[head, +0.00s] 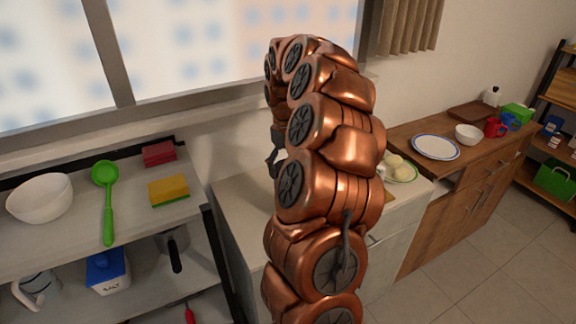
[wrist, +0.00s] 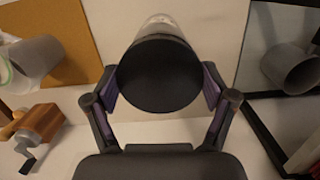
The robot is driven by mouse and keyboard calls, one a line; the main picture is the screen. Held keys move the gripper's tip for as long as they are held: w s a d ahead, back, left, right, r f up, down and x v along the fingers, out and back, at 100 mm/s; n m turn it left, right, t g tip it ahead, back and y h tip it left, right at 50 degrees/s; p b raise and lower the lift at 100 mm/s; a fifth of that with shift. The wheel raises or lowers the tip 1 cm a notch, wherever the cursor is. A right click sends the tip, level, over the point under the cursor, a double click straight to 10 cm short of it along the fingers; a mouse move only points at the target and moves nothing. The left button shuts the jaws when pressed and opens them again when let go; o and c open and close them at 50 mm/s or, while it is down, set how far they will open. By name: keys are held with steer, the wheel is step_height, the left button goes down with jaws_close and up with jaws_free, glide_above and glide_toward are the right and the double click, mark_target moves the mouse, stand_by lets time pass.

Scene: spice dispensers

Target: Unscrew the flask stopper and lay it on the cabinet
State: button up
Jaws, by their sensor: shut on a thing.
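In the wrist view the flask stopper (wrist: 158,75) is a wide, round, black cap seen from its end, between the two fingers of my gripper (wrist: 160,88). The fingers press on it from the left and the right. A pale, shiny part of the flask (wrist: 160,22) shows just beyond the stopper; the rest of the flask is hidden. I cannot tell whether the stopper is still joined to it. In the head view my gripper (head: 274,162) shows only in part, left of my arm, above the pale cabinet (head: 240,205). My arm hides the stopper and flask there.
In the wrist view a wooden grinder (wrist: 36,128) with a crank stands at lower left, beside a grey cup (wrist: 36,62) and an orange-brown board (wrist: 62,25). A shelf (head: 140,205) stands left in the head view.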

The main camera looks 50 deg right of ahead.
steer(key=n, duration=0.3)
steer(key=shift+p, duration=0.4)
steer(key=shift+r+n+h+p, duration=0.15)
steer(key=shift+n+h+p, duration=0.25)
steer(key=shift+n, duration=0.7)
steer(key=n+p, duration=0.2)
steer(key=n, duration=0.2)
steer(key=shift+n, duration=0.4)
steer(key=shift+n+h+p, duration=0.3)
steer(key=shift+n+p, duration=0.25)
steer(key=shift+n, duration=0.75)
